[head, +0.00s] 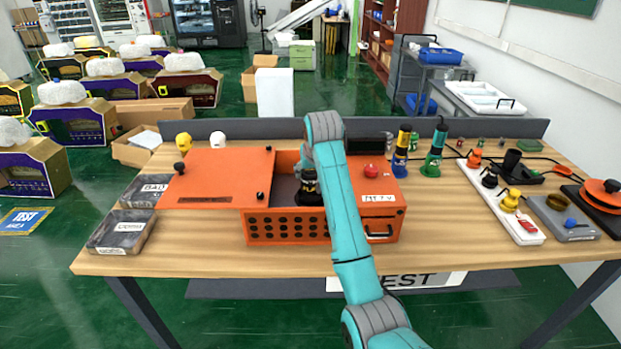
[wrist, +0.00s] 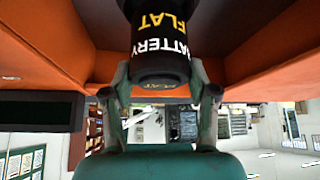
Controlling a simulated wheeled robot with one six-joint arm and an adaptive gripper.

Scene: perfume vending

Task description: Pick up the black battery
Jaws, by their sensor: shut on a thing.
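The black battery (wrist: 160,45) is a dark cylinder with white "BATTERY" and yellow "FLAT" lettering in the wrist view. My gripper (wrist: 163,88) is shut on it, with one finger on each side. In the head view my gripper (head: 309,186) reaches down into the open compartment of the orange box (head: 290,228). The battery shows there only as a dark shape, partly hidden by the arm and box wall. Whether it touches the compartment floor I cannot tell.
The orange lid (head: 222,172) extends left of the compartment. Two dark labelled blocks (head: 122,231) lie at the table's left. Blue-based (head: 401,160) and green-based (head: 433,160) battery-like cylinders stand at the right rear. A white strip (head: 500,205) with knobs lies further right. The front wood table (head: 200,258) is clear.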

